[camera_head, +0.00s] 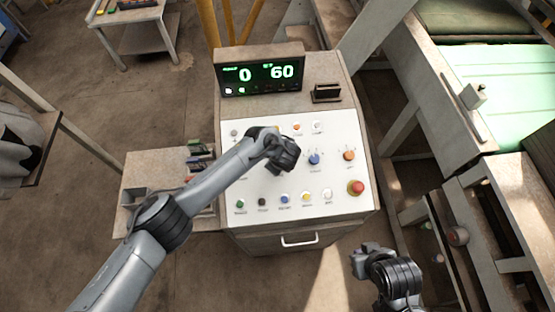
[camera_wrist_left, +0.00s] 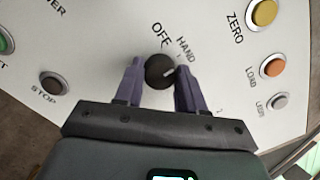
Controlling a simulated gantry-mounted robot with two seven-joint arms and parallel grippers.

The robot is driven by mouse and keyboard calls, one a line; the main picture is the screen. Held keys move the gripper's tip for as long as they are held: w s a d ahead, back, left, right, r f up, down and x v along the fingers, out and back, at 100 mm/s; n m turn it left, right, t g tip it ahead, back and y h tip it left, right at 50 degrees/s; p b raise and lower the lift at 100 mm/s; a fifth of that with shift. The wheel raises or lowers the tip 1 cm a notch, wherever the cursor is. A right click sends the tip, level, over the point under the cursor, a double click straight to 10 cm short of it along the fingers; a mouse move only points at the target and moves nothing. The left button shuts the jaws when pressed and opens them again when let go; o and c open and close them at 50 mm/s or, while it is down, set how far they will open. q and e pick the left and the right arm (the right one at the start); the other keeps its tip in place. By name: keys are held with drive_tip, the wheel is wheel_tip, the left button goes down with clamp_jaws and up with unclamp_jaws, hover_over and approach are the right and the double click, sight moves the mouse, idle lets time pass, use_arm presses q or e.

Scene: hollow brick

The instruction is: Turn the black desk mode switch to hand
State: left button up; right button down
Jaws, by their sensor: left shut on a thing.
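The black mode switch (camera_wrist_left: 157,70) is a round knob on the white panel, between the fingers of my left gripper (camera_wrist_left: 159,84) in the left wrist view. The printed words OFF and HAND stand above it and to its upper right. A white mark on the knob's right side points right and slightly up; its exact setting is hard to tell. My left gripper is shut on the knob. In the head view my left gripper (camera_head: 284,158) hides the switch. My right gripper (camera_head: 368,258) is off the desk's lower right corner, and its fingers are unclear.
The panel (camera_head: 334,178) carries several other buttons and a red emergency button (camera_head: 356,187). Close to the switch are a yellow ZERO button (camera_wrist_left: 264,12) and a STOP button (camera_wrist_left: 54,84). A display (camera_head: 261,72) reading 0 and 60 stands at the back.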

drive_tip(key=shift+d, duration=0.1)
idle(0.3)
use_arm(q)
drive_tip(key=o, duration=1)
drive_tip(key=shift+o, duration=0.2)
